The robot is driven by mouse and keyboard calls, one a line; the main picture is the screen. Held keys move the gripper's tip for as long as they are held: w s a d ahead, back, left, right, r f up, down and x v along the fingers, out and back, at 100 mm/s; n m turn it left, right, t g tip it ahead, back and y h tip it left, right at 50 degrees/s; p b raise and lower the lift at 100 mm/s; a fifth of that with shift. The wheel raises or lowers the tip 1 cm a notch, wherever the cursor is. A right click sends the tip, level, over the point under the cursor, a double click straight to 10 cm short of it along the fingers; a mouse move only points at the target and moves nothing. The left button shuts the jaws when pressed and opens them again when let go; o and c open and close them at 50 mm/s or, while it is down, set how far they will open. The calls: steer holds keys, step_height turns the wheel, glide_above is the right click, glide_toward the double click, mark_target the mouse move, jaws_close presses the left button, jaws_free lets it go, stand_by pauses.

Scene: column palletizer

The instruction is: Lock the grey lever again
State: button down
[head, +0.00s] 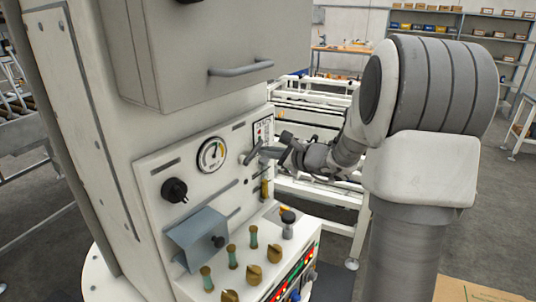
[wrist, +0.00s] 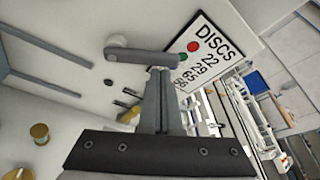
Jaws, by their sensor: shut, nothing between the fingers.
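The grey lever (head: 252,153) is on the white front panel of the column, slanting from upper right to lower left in the head view. In the wrist view the lever (wrist: 138,56) runs almost level from its round pivot (wrist: 117,41) on the left toward the right. My gripper (head: 268,152) is beside the lever in the head view. In the wrist view my gripper (wrist: 160,72) has its fingers together, with the tips right at the lever's right-hand end. I cannot tell whether they touch it. Nothing shows between the fingers.
A DISCS sign (wrist: 215,52) with red and green dots is close to the lever. A gauge (head: 212,154), a black knob (head: 174,190) and a blue-grey hood (head: 197,238) are on the same panel. Several brass knobs stand below. A cabinet handle (head: 240,69) juts out above.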

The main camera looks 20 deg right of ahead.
steer(key=shift+a+r+n+t+b, duration=0.1)
steer(key=shift+r+n+t+b, duration=0.3)
steer(key=shift+b, duration=1.15)
steer(key=shift+a+f+n+b, duration=0.1)
steer(key=shift+n+b, duration=0.3)
steer(key=shift+b, duration=0.75)
steer(key=n+b, duration=0.1)
steer(key=b, duration=0.4)
steer(key=a+r+n+t+h+b, duration=0.1)
steer(key=n+b, duration=0.1)
steer(key=b, duration=0.4)
steer(key=s+n+t+b, duration=0.1)
steer(key=n+b, duration=0.1)
steer(key=b, duration=0.4)
steer(key=shift+s+a+r, duration=0.1)
steer(key=shift+a+r, duration=0.25)
steer(key=shift+r, duration=0.05)
steer(key=n+b, duration=0.1)
steer(key=b, duration=0.1)
steer(key=a+r+n+t+b, duration=0.1)
steer(key=b, duration=0.2)
steer(key=shift+s+r, duration=0.1)
steer(key=shift+s, duration=0.25)
steer(key=shift+s+a+r+h+b, duration=0.1)
steer(key=shift+a+r+h+b, duration=0.15)
steer(key=shift+b, duration=0.4)
